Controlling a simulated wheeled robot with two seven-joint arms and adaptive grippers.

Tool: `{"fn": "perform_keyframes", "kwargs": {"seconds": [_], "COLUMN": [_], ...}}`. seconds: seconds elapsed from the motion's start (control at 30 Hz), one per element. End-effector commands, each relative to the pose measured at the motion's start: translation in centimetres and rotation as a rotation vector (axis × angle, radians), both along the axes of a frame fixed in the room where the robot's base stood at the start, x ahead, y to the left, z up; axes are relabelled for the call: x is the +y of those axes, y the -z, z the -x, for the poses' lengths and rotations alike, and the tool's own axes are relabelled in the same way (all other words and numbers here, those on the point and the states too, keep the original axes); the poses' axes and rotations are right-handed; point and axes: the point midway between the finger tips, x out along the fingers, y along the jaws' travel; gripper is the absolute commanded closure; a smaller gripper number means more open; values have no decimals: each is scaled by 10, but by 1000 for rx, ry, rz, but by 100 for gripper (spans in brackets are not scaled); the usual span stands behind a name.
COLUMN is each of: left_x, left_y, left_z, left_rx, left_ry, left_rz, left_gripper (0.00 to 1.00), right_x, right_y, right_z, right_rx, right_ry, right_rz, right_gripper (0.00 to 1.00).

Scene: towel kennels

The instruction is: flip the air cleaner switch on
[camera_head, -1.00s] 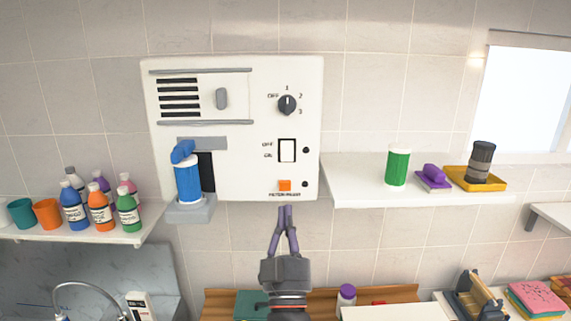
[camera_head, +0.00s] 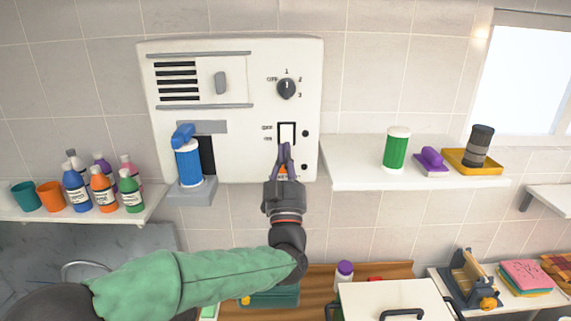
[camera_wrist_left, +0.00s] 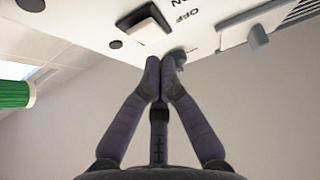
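The air cleaner (camera_head: 228,115) is a white wall unit with vents and a dial. Its switch (camera_head: 287,131) is a pale rocker in a black frame, with OFF printed above ON at its left. It also shows in the left wrist view (camera_wrist_left: 147,27). My left gripper (camera_head: 284,147) is shut and empty, its two fingertips together. They overlap the lower end of the switch in the head view. In the left wrist view the tips (camera_wrist_left: 167,62) show just below the switch, apparently apart from it. My right gripper is not in view.
The black dial (camera_head: 286,89) sits above the switch. An orange button (camera_head: 283,170) lies below, partly hidden by my gripper. A blue canister (camera_head: 188,163) stands at the unit's left. The right shelf (camera_head: 350,178) holds a green canister (camera_head: 396,150) and other items.

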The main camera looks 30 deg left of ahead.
Motion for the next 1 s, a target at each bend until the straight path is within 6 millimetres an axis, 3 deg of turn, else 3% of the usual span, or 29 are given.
{"fn": "perform_keyframes", "kwargs": {"seconds": [0.2,0.67,1.0], "left_x": [9,11,14], "left_y": [1,3,10], "left_z": [-14,-16,-22], "left_rx": [-2,-5,-58], "left_ry": [-2,0,0], "left_rz": [0,0,-31], "left_gripper": [100,100,100], "right_x": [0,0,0], "right_y": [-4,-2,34], "right_z": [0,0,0], "right_rx": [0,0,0], "right_ry": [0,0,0], "right_rz": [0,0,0], "right_gripper": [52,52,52]}}
